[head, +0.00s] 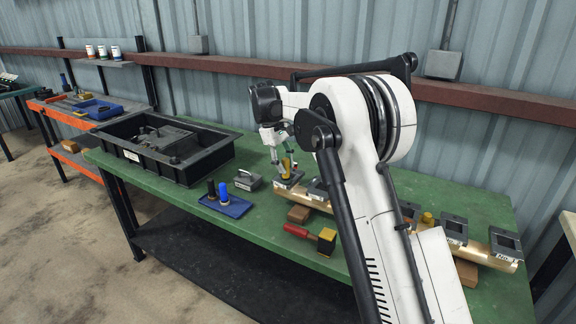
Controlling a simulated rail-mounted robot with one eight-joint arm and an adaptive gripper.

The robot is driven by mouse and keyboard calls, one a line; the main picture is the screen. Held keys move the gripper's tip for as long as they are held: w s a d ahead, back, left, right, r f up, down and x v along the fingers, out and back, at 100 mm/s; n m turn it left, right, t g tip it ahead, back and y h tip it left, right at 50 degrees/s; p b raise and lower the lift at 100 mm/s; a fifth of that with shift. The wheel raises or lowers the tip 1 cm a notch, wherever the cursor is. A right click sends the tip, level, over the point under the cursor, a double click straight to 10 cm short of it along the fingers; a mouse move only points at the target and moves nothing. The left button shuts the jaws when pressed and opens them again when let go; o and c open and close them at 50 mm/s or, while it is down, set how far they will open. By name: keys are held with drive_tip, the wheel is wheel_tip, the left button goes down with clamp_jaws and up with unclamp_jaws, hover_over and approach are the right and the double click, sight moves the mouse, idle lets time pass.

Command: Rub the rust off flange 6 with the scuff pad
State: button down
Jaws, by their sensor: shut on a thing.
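My gripper (287,164) is shut on a small yellow thing (287,166), which I take to be the scuff pad; the fingers hide much of it. It is at the leftmost visible flange (291,181), a grey square plate at the left end of a brass-coloured bar (478,246). The pad looks at or just above this flange; I cannot tell whether they touch. Its number and any rust are too small to make out. Another flange (317,189) sits just to the right. More flanges, including one at the far right (506,241), stand along the bar, partly behind my arm.
A red-handled tool with a yellow block (327,240) lies in front of the bar. A blue tray (226,207) with a blue and a black cylinder, a grey metal block (248,180) and a large black tray (116,157) stand left on the green bench (262,240).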

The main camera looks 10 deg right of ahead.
drive_tip(key=shift+w+a+f, duration=0.1)
drive_tip(key=shift+w+a, duration=0.55)
drive_tip(key=shift+a, duration=0.1)
drive_tip(key=shift+s+d+f+b, duration=0.15)
drive_tip(key=shift+s+d+b, duration=0.2)
drive_tip(key=shift+s+d, duration=1.1)
drive_tip(key=shift+d, duration=0.2)
drive_tip(key=shift+r, duration=0.55)
wheel_tip(320, 180, up, 6)
drive_tip(key=p, duration=0.3)
drive_tip(key=shift+a, duration=0.15)
